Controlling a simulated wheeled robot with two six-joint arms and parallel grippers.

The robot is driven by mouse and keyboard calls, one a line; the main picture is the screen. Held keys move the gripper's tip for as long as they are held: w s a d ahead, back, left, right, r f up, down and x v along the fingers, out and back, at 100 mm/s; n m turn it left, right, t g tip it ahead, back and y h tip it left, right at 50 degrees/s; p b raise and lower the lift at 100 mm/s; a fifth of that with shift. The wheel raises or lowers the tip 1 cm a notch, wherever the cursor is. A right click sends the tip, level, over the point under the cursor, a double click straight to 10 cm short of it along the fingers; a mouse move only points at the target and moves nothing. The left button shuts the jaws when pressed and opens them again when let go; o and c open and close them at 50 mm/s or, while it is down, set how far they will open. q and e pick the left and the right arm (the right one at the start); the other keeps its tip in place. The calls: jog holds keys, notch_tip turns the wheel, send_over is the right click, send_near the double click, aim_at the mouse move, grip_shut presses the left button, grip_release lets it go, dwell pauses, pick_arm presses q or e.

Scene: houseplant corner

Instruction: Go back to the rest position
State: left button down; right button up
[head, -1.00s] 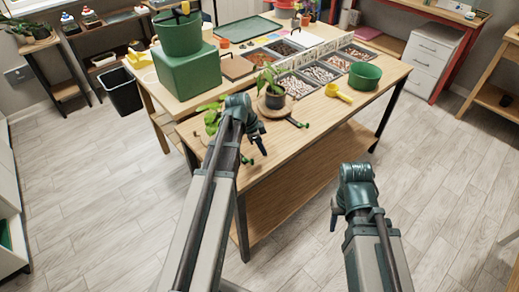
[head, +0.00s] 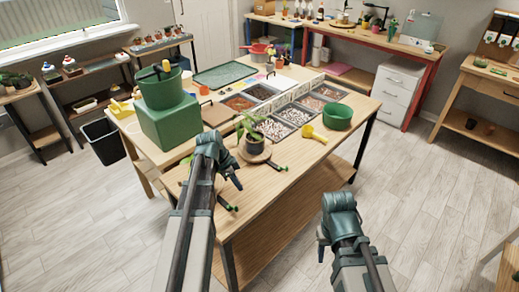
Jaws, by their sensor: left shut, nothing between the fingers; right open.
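My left gripper (head: 233,180) is shut and empty. It hangs over the near left part of the wooden table (head: 272,196), just left of a small potted plant (head: 255,138) on a round wooden board. My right gripper (head: 322,248) is open and low in front of the table's right side, above the floor. Its fingers are mostly hidden behind its wrist.
A hand tool with green ends (head: 224,202) lies near my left gripper. A yellow scoop (head: 313,134), a green bowl (head: 338,116) and trays of pebbles (head: 293,115) are on the table. A green box (head: 170,122) carries a green pot.

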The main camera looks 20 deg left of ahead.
pick_arm(q)
jog(key=s+d+n+g+y, duration=0.1)
jog(key=s+d+n+y, duration=0.1)
jog(key=s+d, duration=0.6)
jog(key=s+d+f+n+g+y, duration=0.1)
jog(key=s+d+n, duration=0.4)
jog(key=d, duration=0.9)
jog(key=s+y, duration=0.1)
jog(key=s, duration=0.2)
jog(key=shift+s+d+y, duration=0.15)
jog(key=shift+s+y, duration=0.15)
jog(key=shift+d, duration=0.1)
